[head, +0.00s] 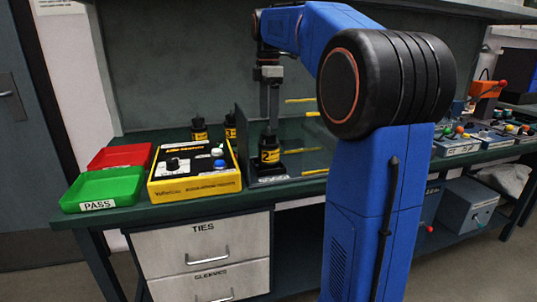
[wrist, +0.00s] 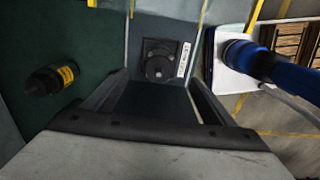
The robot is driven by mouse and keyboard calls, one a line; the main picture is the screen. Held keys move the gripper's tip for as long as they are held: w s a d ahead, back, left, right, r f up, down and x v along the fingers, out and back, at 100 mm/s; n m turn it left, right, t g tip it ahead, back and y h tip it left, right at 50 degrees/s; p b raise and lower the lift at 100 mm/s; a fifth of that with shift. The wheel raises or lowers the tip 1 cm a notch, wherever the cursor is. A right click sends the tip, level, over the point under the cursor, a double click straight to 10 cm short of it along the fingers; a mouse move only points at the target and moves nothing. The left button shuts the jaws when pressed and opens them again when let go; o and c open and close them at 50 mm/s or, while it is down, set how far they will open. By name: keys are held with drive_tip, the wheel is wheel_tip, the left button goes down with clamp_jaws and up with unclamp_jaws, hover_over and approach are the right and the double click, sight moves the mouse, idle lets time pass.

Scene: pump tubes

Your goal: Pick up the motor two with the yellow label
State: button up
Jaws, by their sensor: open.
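A black motor with a yellow label (head: 269,150) stands upright on a black base on the bench, right beneath my gripper. My gripper (head: 269,122) points down with its fingers apart, and nothing shows held in it. In the wrist view, a round black top on a square base (wrist: 160,64) lies just beyond the fingertips. Two more dark motors with yellow labels, the left one (head: 199,130) and the right one (head: 230,125), stand behind the yellow box. One such motor (wrist: 50,78) also shows at the left of the wrist view. I cannot read any motor's number.
A yellow control box (head: 195,186) with knobs stands left of the base. A green PASS tray (head: 102,190) and a red tray (head: 122,156) lie at the bench's left end. An upright dark panel stands between the box and the base. Other devices (head: 460,147) stand at the right.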

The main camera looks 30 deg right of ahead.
sight(269, 133)
drive_tip(key=shift+d+f, duration=0.1)
drive_tip(key=shift+f, duration=4.55)
drive_tip(key=c, duration=1.8)
drive_tip(key=shift+w+r, duration=0.1)
clamp_jaws()
drive_tip(key=shift+r, duration=0.1)
drive_tip(key=shift+r, duration=4.9)
